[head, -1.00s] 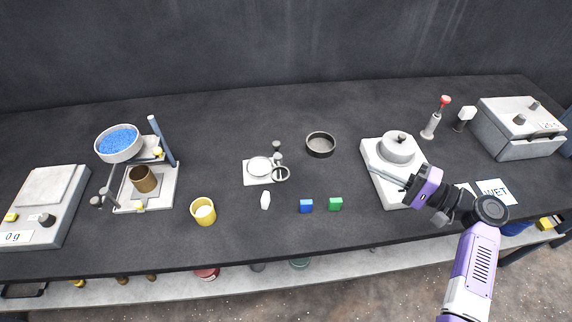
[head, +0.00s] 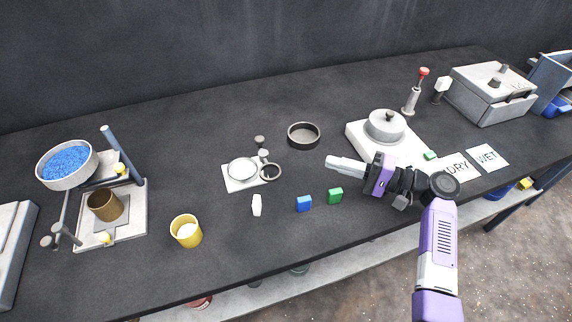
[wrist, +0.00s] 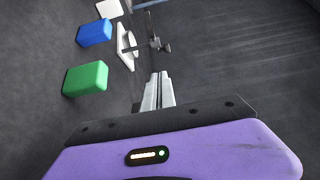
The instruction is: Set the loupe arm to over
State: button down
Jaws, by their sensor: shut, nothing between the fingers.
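The loupe stand has a white base plate with a pale round disc (head: 242,170) on it, left of centre in the head view. Its loupe arm carries a dark-rimmed ring lens (head: 270,172), which sits to the right of the disc, not above it. Knobbed posts (head: 260,142) stand behind it. In the wrist view the stand (wrist: 128,45) is seen edge-on beyond my fingers. My gripper (head: 330,162) is shut and empty, above the bench to the right of the stand and apart from it; its fingers also show in the wrist view (wrist: 158,88).
A blue block (head: 304,204), a green block (head: 335,196) and a white piece (head: 257,205) lie in front of the stand. A dark round pan (head: 304,136) lies behind. A yellow cup (head: 186,231) stands front left. A white machine (head: 386,130) is behind my gripper.

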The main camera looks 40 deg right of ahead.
jog(key=p, duration=0.5)
send_near(265, 157)
jog(key=shift+x, duration=1.75)
jog(key=shift+b, duration=0.35)
